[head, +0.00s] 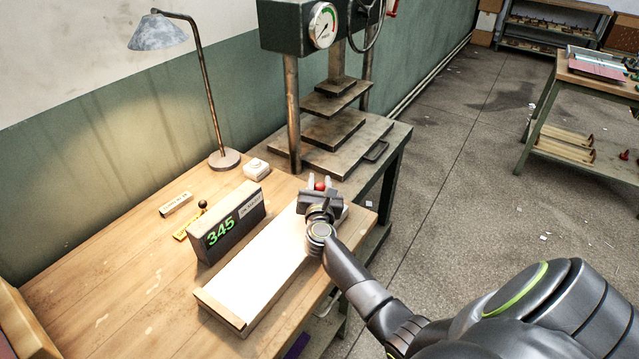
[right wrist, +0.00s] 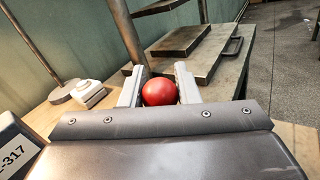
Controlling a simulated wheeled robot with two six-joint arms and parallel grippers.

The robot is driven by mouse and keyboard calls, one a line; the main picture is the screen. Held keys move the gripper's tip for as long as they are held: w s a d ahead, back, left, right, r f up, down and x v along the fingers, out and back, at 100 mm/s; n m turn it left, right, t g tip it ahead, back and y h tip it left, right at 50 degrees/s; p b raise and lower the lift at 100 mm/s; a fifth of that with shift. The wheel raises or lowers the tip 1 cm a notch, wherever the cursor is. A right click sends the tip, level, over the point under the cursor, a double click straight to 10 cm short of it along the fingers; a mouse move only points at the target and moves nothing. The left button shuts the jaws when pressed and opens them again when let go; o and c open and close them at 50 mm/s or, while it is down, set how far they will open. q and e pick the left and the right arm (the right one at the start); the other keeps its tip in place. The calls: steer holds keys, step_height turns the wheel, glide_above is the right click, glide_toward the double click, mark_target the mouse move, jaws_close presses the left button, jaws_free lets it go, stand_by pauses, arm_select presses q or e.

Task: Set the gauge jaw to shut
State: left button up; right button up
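The gauge has a dark readout box (head: 230,226) showing a green 345. A long bed with a white sheet (head: 258,272) lies in front of it. A red ball knob (head: 319,186) stands at the far end of the bed, and it fills the gap between the fingers in the right wrist view (right wrist: 160,92). My right gripper (head: 320,183) has one finger on each side of the knob, seemingly touching it. The gripper body hides the jaw below the knob, so its position cannot be told. My left gripper is out of view.
A press (head: 335,128) with stacked plates stands beyond the bench. A lamp (head: 224,159) and a small white box (head: 257,169) stand at the back. A yellow piece with a dark ball (head: 202,204) lies behind the readout.

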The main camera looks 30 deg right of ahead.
jaws_close()
steer(key=shift+s+a, duration=0.3)
steer(key=shift+a, duration=0.45)
steer(key=shift+s+a, duration=0.35)
steer(key=shift+a, duration=0.35)
steer(key=shift+s+a, duration=0.3)
steer(key=shift+a, duration=0.45)
steer(key=shift+f, duration=0.15)
steer(key=shift+o, duration=1.3)
jaws_free()
steer(key=o, duration=0.4)
steer(key=shift+a, duration=0.2)
steer(key=shift+o, duration=0.2)
